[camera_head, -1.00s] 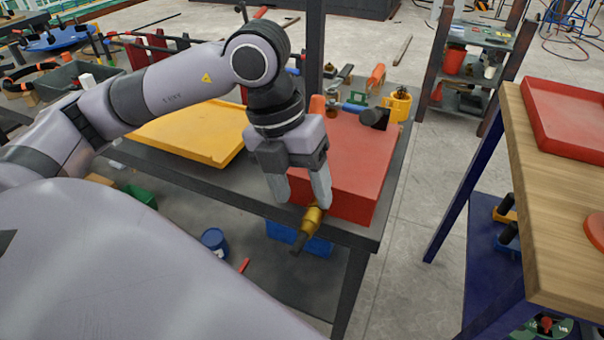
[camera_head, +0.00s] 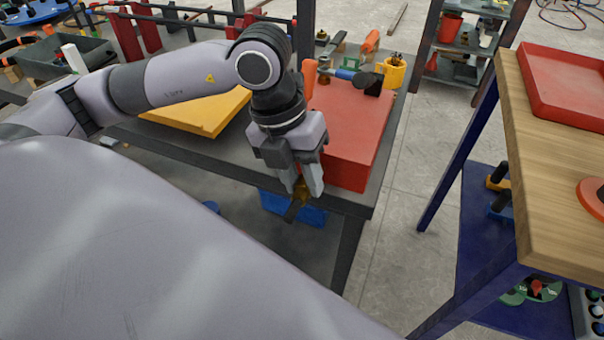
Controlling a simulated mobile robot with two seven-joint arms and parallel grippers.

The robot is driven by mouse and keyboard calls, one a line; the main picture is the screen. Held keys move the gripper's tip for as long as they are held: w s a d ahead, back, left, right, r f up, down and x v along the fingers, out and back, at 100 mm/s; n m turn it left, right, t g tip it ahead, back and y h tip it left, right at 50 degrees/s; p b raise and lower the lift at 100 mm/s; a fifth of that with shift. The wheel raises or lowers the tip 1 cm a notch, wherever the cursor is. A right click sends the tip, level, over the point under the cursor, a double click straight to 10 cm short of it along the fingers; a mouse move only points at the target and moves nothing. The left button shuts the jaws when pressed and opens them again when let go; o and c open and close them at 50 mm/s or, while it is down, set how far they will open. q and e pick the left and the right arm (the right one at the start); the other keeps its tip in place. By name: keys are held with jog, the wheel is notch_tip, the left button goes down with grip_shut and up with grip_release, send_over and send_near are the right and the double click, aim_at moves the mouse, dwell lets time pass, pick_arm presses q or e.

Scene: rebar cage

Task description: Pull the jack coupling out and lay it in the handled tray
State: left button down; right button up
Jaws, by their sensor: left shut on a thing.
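My left gripper (camera_head: 303,190) points down at the front left corner of the red box (camera_head: 348,135) on the grey bench. Its fingers are shut on the brass-coloured jack coupling (camera_head: 299,203), whose darker end sticks out below and toward me over the bench's front edge. The fingers hide much of the coupling, and I cannot tell whether its far end is still in the red box. No tray with a clear handle shows; a red tray (camera_head: 540,97) lies on the wooden table at the right. My right gripper is not in view.
An orange-yellow cup (camera_head: 394,73) and several tools stand behind the box. A blue bin (camera_head: 292,211) sits below the bench. Bare floor (camera_head: 400,200) separates the bench from the wooden table (camera_head: 560,195).

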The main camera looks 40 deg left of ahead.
aim_at(289, 211)
pick_arm(q)
jog(key=shift+s+d+b, duration=0.1)
jog(key=shift+s+d, duration=0.1)
jog(key=shift+s, duration=0.7)
jog(key=shift+s+d+b, duration=0.15)
jog(key=shift+s+d, duration=0.1)
jog(key=shift+s, duration=0.65)
jog(key=shift+s+d+b, duration=0.1)
jog(key=shift+s+d, duration=0.1)
jog(key=shift+s, duration=0.7)
jog(key=shift+a+r, duration=0.1)
